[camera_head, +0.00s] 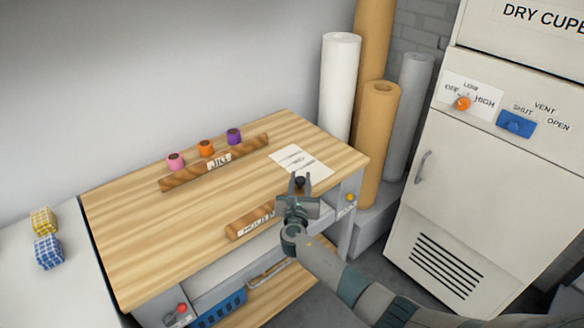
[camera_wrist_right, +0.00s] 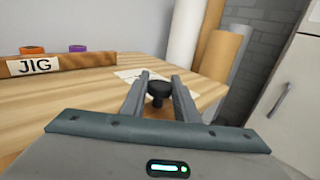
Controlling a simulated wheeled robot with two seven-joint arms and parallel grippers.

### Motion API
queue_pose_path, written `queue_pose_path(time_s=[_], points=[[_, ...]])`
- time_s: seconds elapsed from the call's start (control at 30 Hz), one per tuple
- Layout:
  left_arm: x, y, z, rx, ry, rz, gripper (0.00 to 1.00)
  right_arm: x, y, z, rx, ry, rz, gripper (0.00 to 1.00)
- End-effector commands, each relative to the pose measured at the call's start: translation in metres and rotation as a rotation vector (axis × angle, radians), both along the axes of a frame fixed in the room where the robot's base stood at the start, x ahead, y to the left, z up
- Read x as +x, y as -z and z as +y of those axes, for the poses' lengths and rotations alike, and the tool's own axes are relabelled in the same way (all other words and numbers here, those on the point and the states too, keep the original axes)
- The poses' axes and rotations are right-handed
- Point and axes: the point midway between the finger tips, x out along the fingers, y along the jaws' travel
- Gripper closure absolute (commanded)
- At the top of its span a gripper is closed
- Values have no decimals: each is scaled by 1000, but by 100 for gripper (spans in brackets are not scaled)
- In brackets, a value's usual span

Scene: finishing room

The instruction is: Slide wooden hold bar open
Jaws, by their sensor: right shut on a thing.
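The wooden hold bar (camera_head: 249,223) lies along the front edge of the wooden bench top. Its label is partly covered by my right gripper. My right gripper (camera_head: 300,182) is over the bar's right end, shut on a dark round knob. The knob (camera_wrist_right: 158,92) shows between the two fingers in the right wrist view. The right part of the bar is hidden under the gripper. My left gripper is not in either view.
A wooden jig bar (camera_head: 190,178) with pink, orange and purple spools behind it lies at the back of the bench (camera_head: 135,230). A paper sheet (camera_head: 300,161) lies at the right. Tall rolls and a dry cupboard (camera_head: 490,190) stand to the right.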

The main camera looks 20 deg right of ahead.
Motion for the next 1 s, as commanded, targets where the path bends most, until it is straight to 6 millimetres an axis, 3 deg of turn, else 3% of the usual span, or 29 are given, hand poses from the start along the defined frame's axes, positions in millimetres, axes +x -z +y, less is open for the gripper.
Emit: queue_pose_path(time_s=[0.37, 0.4, 0.47, 1.0], points=[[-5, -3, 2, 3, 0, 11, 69, -8, 2, -3, -1, 2, 3, 100], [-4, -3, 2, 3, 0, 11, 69, -8, 3, -3, -1, 2, 4, 68], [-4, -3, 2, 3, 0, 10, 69, -8, 2, -3, -1, 2, 3, 55], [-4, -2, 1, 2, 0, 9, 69, -16, 1, 2, 1, 0, -2, 55]])
